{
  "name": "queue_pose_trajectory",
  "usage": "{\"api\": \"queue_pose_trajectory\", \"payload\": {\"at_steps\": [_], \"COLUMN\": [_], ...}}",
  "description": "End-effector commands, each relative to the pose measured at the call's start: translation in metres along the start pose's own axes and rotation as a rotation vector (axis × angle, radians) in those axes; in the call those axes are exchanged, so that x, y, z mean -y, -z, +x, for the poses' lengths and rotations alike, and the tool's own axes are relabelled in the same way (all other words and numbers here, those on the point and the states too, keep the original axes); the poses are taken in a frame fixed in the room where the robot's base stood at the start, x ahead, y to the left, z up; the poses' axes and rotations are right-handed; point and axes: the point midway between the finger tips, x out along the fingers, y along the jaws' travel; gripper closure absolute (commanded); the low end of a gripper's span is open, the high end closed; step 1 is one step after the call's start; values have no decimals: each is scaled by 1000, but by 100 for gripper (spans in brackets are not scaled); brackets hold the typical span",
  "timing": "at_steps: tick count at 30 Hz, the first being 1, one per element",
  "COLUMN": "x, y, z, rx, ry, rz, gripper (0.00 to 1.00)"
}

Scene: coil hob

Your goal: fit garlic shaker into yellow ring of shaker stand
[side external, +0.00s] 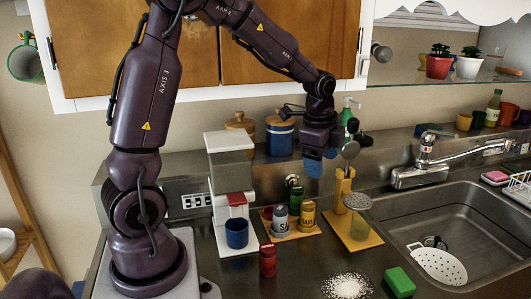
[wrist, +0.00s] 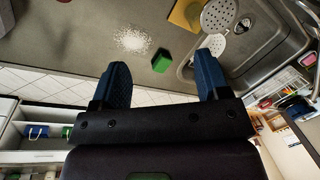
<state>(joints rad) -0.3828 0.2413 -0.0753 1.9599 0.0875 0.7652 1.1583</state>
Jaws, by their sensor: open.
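The shaker stand (side external: 291,236), a low tan tray, sits on the counter beside the white coffee machine. A yellow shaker (side external: 307,217) with a dark, hard-to-read label, apparently the garlic one, stands upright at its right side. A grey shaker (side external: 280,219) stands to its left and a green shaker (side external: 296,196) behind. I cannot make out the yellow ring, nor whether the yellow shaker is inside it. My gripper (side external: 313,168) is raised above and behind the shakers, apart from them. In the wrist view my gripper (wrist: 162,75) is open and empty; no shaker is clear there.
A red shaker (side external: 267,260) stands alone in front of the stand. The coffee machine (side external: 232,165) with a blue mug (side external: 236,232) is left. A yellow utensil holder (side external: 344,195) is close on the right. White powder (side external: 348,286) and a green sponge (side external: 399,281) lie in front.

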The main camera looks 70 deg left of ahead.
Motion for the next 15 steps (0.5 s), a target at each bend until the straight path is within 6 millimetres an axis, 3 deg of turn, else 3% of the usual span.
{"api": "queue_pose_trajectory", "payload": {"at_steps": [1,6,10,15], "x": [-16,-74,-121,-167], "y": [7,16,13,4], "z": [-27,-87,-117,-132], "rx": [-18,-103,-194,-298], "ry": [36,100,116,95], "rz": [-73,-358,-572,-791], "gripper": [31,31,31,31]}}
